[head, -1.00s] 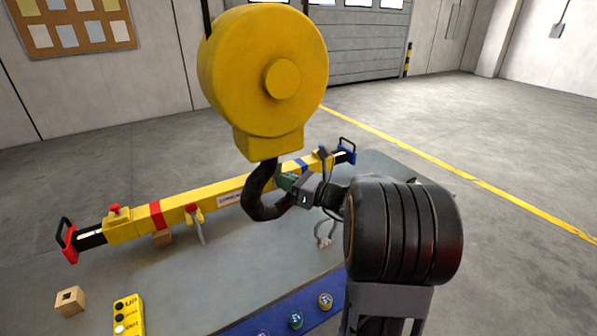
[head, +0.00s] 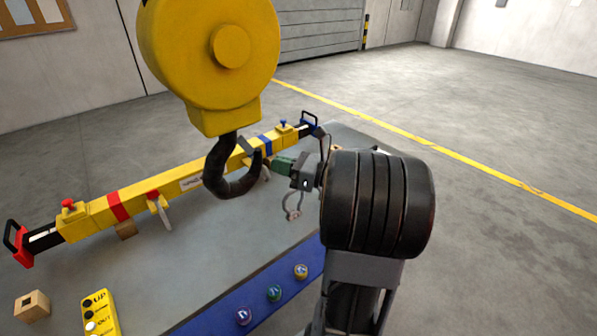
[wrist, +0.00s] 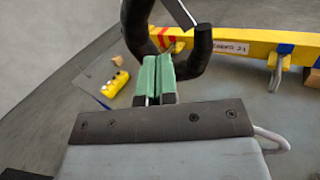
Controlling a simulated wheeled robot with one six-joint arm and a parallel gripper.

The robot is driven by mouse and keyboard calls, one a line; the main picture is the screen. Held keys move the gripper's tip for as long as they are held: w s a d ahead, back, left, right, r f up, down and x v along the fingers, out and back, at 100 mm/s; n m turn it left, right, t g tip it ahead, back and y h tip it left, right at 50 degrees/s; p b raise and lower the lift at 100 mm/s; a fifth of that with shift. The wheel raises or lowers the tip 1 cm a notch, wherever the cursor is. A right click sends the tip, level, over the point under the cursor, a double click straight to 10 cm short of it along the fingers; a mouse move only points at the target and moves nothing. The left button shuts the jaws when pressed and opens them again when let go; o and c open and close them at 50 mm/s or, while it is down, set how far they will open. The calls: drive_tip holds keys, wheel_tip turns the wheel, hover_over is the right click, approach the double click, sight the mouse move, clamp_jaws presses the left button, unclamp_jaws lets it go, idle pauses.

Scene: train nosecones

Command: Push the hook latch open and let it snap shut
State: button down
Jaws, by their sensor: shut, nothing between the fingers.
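The black crane hook (head: 228,185) hangs from a yellow round hook block (head: 225,50) and opens to the right in the head view. Its grey latch bar (head: 247,146) slants down toward the hook tip. In the wrist view the latch (wrist: 181,13) ends close by the tip of the hook (wrist: 201,45); I cannot tell whether they touch. My gripper (head: 275,166) has green fingers, shut and empty, just right of the hook tip. In the wrist view the fingers (wrist: 157,60) point up into the hook's curve, below the latch; contact is not clear.
A yellow lifting beam (head: 140,195) with red and blue bands lies across the grey table behind the hook. A yellow button box (head: 100,312) and a wooden block (head: 32,306) are at front left. A blue strip (head: 220,318) holds round buttons. Open floor lies right.

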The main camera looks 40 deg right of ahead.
drive_tip(key=v, duration=0.5)
drive_tip(key=shift+r, duration=0.1)
idle(0.5)
drive_tip(key=s+a+f+n+g+h, duration=0.35)
drive_tip(key=f+n+g, duration=0.25)
drive_tip(key=n, duration=0.2)
drive_tip(key=s+a+f+n+g+h, duration=0.2)
drive_tip(key=s+a+f+n+g, duration=0.15)
drive_tip(key=f+n+g, duration=0.3)
drive_tip(key=a+r+n+h, duration=0.2)
drive_tip(key=a+n, duration=0.3)
drive_tip(key=n, duration=0.3)
drive_tip(key=s+a+r+n+t+h, duration=0.1)
drive_tip(key=a+n+h, duration=0.2)
drive_tip(key=a+n, duration=0.2)
drive_tip(key=n, duration=0.2)
drive_tip(key=shift+a+r+n+h, duration=0.35)
drive_tip(key=shift+a+r, duration=0.05)
